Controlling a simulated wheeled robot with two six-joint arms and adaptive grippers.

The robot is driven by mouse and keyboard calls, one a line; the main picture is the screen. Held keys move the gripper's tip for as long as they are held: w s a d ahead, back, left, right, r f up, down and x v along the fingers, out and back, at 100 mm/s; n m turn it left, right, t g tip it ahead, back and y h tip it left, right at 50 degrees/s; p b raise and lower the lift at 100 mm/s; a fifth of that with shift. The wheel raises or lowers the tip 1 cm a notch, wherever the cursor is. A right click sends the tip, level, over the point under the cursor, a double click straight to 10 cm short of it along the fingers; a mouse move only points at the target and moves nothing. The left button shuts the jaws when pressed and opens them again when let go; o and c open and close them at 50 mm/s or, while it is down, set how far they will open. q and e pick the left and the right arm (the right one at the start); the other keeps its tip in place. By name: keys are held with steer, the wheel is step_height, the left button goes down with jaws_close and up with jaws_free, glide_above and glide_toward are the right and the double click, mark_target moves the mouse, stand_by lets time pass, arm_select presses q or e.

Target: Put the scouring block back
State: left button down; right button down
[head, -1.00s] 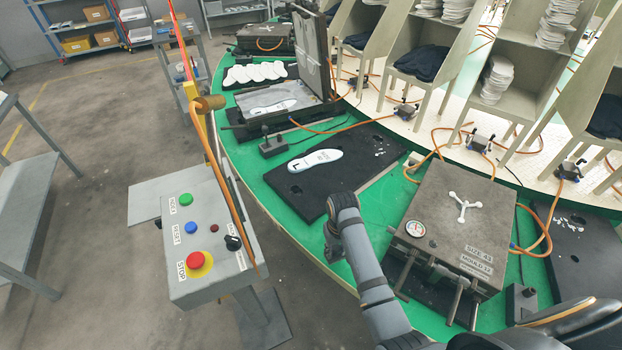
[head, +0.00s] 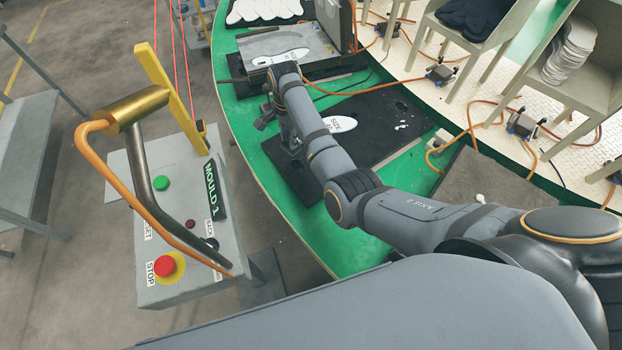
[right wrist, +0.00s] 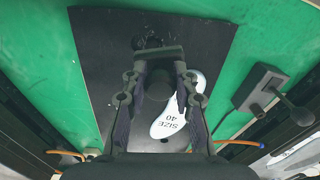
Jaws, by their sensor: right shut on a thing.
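My right gripper (head: 294,160) is over the near left part of a black mat (head: 385,112) on the green table. In the right wrist view its two fingers (right wrist: 159,58) are closed on a dark grey piece (right wrist: 160,52), which I take to be the scouring block. The fingers mostly hide it, and I cannot tell whether it touches the mat. A white insole marked SIZE 40 (right wrist: 172,118) lies on the mat beside the gripper; my arm partly covers it in the head view (head: 340,124). My left gripper is not in view.
A control box (head: 180,225) with a red stop button stands at left. A gold-headed tool with an orange hose (head: 135,108) shows in front of it. A switch box with a knob (right wrist: 258,90) is beside the mat. An open mould (head: 285,45) is behind.

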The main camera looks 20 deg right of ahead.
steer(key=w+a+r+m, duration=0.3)
steer(key=r+m, duration=0.2)
steer(key=shift+m, duration=0.4)
steer(key=s+d+f+p, duration=0.2)
steer(key=s+f, duration=0.1)
steer(key=f, duration=0.1)
steer(key=s+d+f+p, duration=0.2)
steer(key=s+f+p, duration=0.1)
steer(key=s+f, duration=0.1)
steer(key=s+d+f+p, duration=0.2)
steer(key=s+d+f, duration=0.1)
steer(key=s, duration=0.1)
steer(key=shift+s+f, duration=0.2)
steer(key=shift+f, duration=0.2)
steer(key=shift+w+f, duration=0.1)
steer(key=shift+f, duration=0.45)
steer(key=shift+f, duration=0.1)
steer(key=c, duration=1)
jaws_free()
steer(key=shift+c, duration=0.2)
